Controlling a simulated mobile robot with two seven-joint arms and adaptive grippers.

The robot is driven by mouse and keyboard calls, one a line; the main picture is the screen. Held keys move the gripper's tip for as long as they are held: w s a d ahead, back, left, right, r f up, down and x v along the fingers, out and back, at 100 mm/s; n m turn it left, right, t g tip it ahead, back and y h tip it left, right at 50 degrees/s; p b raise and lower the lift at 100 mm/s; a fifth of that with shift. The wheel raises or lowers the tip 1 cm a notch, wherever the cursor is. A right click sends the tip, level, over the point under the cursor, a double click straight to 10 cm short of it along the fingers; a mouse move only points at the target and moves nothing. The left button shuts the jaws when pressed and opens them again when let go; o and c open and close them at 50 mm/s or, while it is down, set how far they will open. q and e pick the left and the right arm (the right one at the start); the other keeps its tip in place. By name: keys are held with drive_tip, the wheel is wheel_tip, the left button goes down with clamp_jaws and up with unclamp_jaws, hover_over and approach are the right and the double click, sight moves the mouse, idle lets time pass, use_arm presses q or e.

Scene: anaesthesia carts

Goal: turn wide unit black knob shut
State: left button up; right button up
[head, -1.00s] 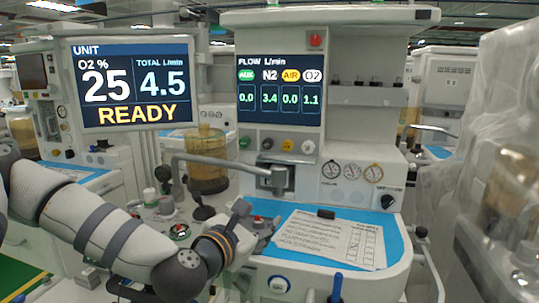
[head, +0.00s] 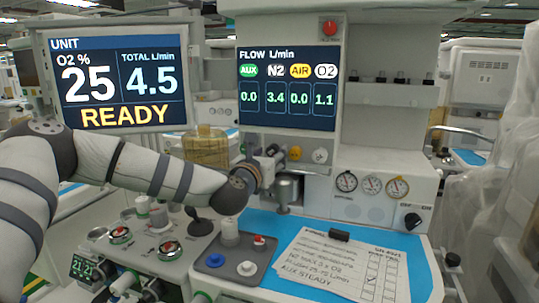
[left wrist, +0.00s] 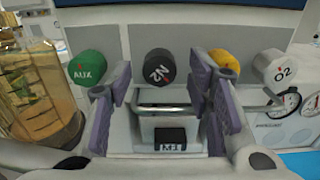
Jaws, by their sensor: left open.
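The black knob marked N2 (left wrist: 160,66) sits in the left wrist view, on the front of the unit between a green AUX knob (left wrist: 86,68) and a yellow knob (left wrist: 224,62). My left gripper (left wrist: 163,98) is open, with a purple-padded finger to either side of the black knob and nothing held. No contact with the knob is clear. In the head view my left gripper (head: 264,166) is at the knob row and hides part of it. The flow display (head: 287,88) reads N2 3.4. My right gripper is not in view.
A white O2 knob (left wrist: 281,68) is at the row's right end. Below the row are a metal bar (left wrist: 165,107) and a box marked M1 (left wrist: 170,140). A paper checklist (head: 340,264) lies on the blue worktop. Another black knob (head: 412,219) is on the right panel.

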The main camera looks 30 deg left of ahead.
use_arm(q)
drive_tip(key=shift+w, duration=0.15)
clamp_jaws()
